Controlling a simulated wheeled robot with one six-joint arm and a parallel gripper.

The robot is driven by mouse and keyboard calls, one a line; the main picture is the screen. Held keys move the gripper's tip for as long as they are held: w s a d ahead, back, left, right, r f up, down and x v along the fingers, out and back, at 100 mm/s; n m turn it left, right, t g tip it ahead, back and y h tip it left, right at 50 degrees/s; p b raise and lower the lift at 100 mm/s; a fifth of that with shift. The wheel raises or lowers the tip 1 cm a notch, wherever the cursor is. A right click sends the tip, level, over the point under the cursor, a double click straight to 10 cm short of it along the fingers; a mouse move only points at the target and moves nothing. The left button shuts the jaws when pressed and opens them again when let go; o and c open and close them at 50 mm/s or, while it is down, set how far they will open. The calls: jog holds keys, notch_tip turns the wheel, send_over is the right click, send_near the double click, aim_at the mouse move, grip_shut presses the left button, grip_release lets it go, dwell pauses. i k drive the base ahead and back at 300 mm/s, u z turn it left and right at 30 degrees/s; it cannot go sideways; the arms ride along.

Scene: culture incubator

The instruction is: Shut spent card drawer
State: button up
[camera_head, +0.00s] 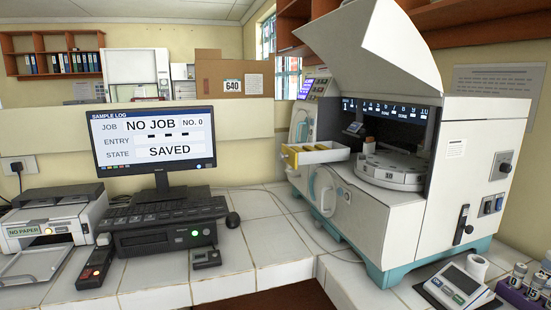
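A white drawer (318,155) with yellow on its front end sticks out to the left from the beige incubator machine (385,222). It stands open, and its tray looks shallow; I cannot tell whether any cards lie in it. A light curved handle (323,192) is on the machine's front below the drawer. The machine's big lid (375,45) is raised, and a round white carousel (390,170) shows inside. My gripper is not in view.
A monitor (153,138) reads NO JOB and SAVED. A keyboard, mouse (233,220) and printer (50,228) stand on the left counter. A small meter (457,288) and vial rack (525,290) are at the lower right.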

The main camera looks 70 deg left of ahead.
aim_at(302, 154)
jog(key=k, duration=0.15)
jog(key=u, duration=3.35)
jog(key=k, duration=0.95)
jog(key=z, duration=0.95)
jog(key=i, duration=1.05)
jog(key=u, duration=0.5)
jog(key=i, duration=0.7)
jog(key=z, duration=0.35)
